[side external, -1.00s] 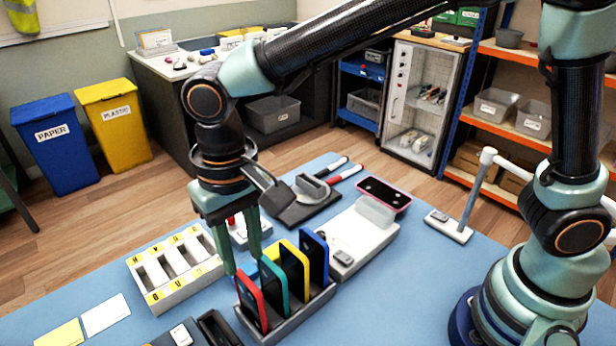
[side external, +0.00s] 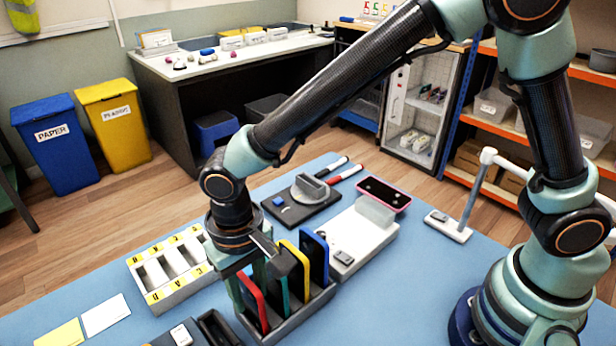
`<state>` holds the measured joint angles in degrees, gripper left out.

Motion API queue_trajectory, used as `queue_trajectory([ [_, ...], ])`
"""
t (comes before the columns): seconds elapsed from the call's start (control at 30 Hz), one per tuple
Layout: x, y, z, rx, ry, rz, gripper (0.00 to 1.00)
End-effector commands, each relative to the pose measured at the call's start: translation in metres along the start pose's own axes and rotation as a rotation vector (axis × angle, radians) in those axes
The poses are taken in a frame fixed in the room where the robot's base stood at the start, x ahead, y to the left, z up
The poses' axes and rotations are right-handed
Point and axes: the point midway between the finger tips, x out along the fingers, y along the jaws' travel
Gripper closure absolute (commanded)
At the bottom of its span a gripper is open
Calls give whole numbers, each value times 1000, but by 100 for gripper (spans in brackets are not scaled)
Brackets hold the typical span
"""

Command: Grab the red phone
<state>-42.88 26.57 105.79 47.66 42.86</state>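The red phone (side external: 252,302) stands upright on edge in the leftmost slot of a dark grey rack (side external: 290,326). A green phone, a yellow phone (side external: 290,270) and a blue phone (side external: 315,259) stand to its right in the same rack. My gripper (side external: 248,285) points down over the rack's left end, its fingers lowered to the upper part of the red phone. The fingers look apart, one on each side of it. I cannot tell whether either touches it. My wrist and gripper partly hide the green phone.
A white slotted tray with yellow labels (side external: 158,296) lies left of the rack. A pale device (side external: 358,246) and a pink-edged phone (side external: 384,193) lie to the right. A dark plate with a grey block (side external: 311,187) lies behind. Yellow and white cards (side external: 105,314) lie front left.

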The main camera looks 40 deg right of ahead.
Motion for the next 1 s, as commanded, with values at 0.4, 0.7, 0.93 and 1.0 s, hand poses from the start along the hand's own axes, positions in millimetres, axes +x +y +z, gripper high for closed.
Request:
queue_trajectory([
  [0.4,1,0,0,0,0,0,100],
  [0.7,-4,-1,-1,0,2,-2,100],
  [0.93,-18,-1,-1,0,3,-3,100],
  [1.0,-21,0,-1,0,2,-2,100],
])
